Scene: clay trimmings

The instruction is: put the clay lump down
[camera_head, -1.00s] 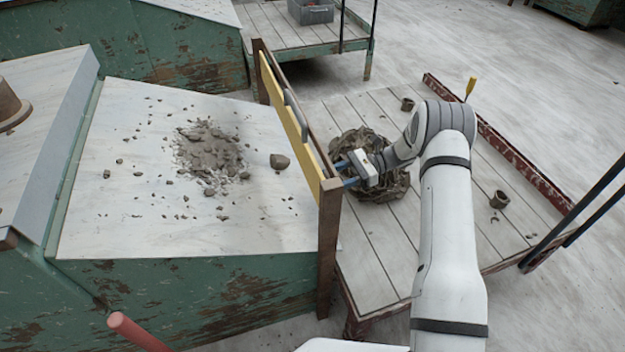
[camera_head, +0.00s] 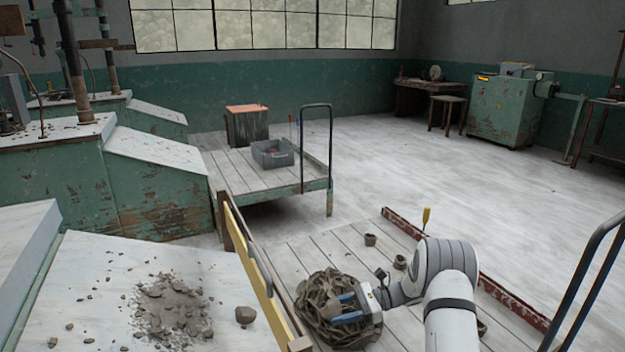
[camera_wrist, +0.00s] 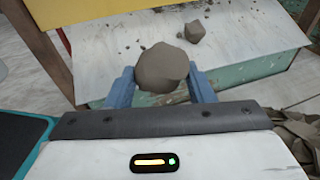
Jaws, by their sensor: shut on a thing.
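My gripper (camera_head: 334,310) is shut on a grey-brown clay lump (camera_wrist: 162,68), which sits between the two blue fingers in the wrist view. In the head view the held lump cannot be made out. There the gripper appears over a crumpled brown heap (camera_head: 318,290), like cloth or sacking, on the slatted platform (camera_head: 290,262). How high it is above the heap is hard to tell. A second clay lump (camera_head: 245,315) lies on the pale sloped bench top (camera_head: 215,268); it also shows in the wrist view (camera_wrist: 195,30).
A yellow board (camera_head: 250,266) stands upright between bench and platform. Clay trimmings (camera_head: 170,308) lie scattered on the bench. Small brown pots (camera_head: 370,240) and a yellow-handled tool (camera_head: 426,218) are on the platform's far side. A grey bin (camera_head: 272,153) sits on another platform behind.

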